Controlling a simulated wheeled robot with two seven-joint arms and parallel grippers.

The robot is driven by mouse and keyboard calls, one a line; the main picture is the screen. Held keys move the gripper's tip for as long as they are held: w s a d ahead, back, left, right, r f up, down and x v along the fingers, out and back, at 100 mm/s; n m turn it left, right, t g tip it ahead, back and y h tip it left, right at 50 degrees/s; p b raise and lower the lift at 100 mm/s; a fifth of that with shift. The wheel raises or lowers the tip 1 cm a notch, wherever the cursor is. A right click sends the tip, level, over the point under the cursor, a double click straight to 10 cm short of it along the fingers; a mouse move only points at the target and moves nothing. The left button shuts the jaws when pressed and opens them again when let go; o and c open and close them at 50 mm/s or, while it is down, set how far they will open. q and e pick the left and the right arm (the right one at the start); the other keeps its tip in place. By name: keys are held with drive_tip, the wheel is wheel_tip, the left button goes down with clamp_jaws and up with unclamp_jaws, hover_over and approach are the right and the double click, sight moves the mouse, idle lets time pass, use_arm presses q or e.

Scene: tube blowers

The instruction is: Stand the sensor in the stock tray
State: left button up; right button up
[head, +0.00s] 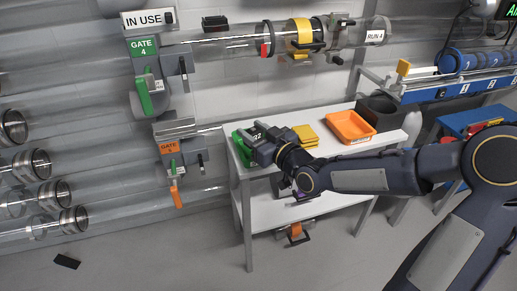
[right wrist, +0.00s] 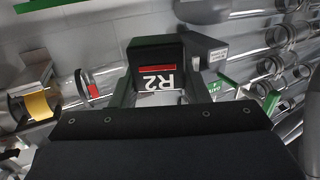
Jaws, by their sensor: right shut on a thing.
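My right gripper (head: 262,146) is over the left end of the white table. It is shut on the sensor, a dark box with a white "R2" label and a red stripe. An orange tray (head: 350,125) stands further right on the table. No readable label tells me which is the stock tray. My left gripper is out of view.
Yellow flat pieces (head: 305,136) lie just right of the gripper on the table (head: 330,151). A black holder (head: 381,111) stands at the back right. Clear tubes with Gate 4 (head: 144,48) and an orange-handled gate (head: 172,163) are on the left.

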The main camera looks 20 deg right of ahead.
sight(258, 136)
drive_tip(key=f, duration=0.1)
drive_tip(key=w+d+f, duration=0.1)
drive_tip(key=shift+w+d+f+b, duration=0.25)
drive_tip(key=shift+w+f+b, duration=0.05)
drive_tip(key=shift+f+b, duration=0.1)
drive_tip(key=shift+w+d+f+b, duration=0.15)
drive_tip(key=shift+f+b, duration=0.4)
drive_tip(key=shift+f, duration=1.1)
drive_tip(key=shift+f, duration=0.15)
drive_tip(key=o, duration=1)
